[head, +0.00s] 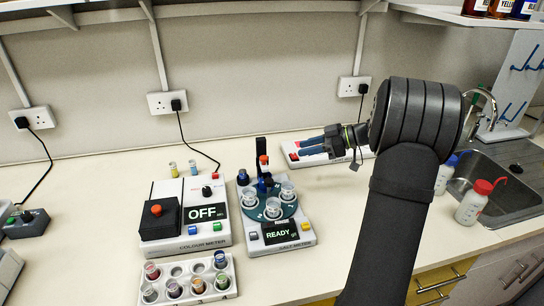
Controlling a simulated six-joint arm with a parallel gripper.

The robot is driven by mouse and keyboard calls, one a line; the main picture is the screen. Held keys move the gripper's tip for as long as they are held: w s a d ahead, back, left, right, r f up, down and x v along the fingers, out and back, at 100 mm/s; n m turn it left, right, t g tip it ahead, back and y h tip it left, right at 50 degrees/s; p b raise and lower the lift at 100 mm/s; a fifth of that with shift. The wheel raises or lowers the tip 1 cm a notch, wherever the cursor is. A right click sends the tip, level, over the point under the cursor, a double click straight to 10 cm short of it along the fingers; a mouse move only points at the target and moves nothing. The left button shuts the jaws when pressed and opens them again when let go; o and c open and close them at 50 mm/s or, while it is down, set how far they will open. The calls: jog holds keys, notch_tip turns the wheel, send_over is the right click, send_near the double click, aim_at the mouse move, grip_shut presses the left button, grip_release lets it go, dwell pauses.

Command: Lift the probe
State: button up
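The salt meter (300,238) stands at the middle of the bench, its display reading READY. A dark upright post with a red-orange part (263,160) rises at the back of its round teal turntable (284,211); this looks like the probe's holder, but the probe itself is too small to make out. Several clear cups (273,207) sit on the turntable. My gripper (302,149) has blue fingers pointing left. It is to the right of the post, apart from it, with no object visible in it. The finger gap is too small to judge.
The colour meter (183,243), display OFF, stands left of the salt meter. A white rack (230,268) of coloured vials is in front. A white device (290,156) lies behind my gripper. Wash bottles (472,206) and a sink (510,207) are at right.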

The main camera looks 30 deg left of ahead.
aim_at(264, 170)
jog(key=x, duration=1.1)
jog(key=shift+s+a+f, duration=0.15)
jog(key=shift+s+a, duration=0.05)
jog(key=shift+a, duration=0.1)
jog(key=shift+c, duration=0.4)
